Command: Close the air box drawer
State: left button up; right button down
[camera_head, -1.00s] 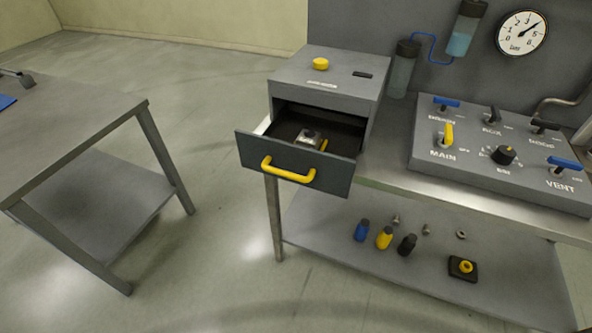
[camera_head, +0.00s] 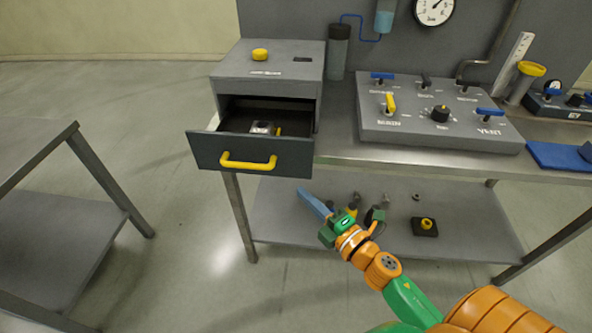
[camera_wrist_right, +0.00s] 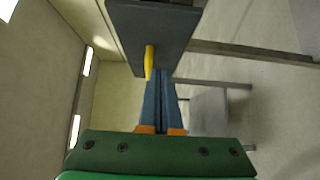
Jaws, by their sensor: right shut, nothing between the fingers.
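The grey air box (camera_head: 266,72) stands on the left end of the workbench. Its dark drawer (camera_head: 215,150) is pulled out, with a yellow handle (camera_head: 248,162) on the front and a small metal-and-yellow part (camera_head: 262,128) inside. My right gripper (camera_head: 306,194) is shut and empty, in front of and below the drawer's right side, apart from it. In the right wrist view the shut fingers (camera_wrist_right: 158,88) point toward the drawer front (camera_wrist_right: 150,25), with the yellow handle (camera_wrist_right: 149,62) near the fingertips. My left gripper is out of view.
A valve panel (camera_head: 440,125) sits on the bench (camera_head: 345,150) to the right of the box. The lower shelf (camera_head: 285,225) holds several small items and a black block with a yellow knob (camera_head: 425,226). Another table (camera_head: 40,140) stands at left, with clear floor between.

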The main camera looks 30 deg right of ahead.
jog(key=w, duration=0.7)
jog(key=shift+d+p, duration=0.3)
jog(key=shift+d, duration=0.1)
jog(key=shift+w+d, duration=0.25)
jog(key=shift+w, duration=0.05)
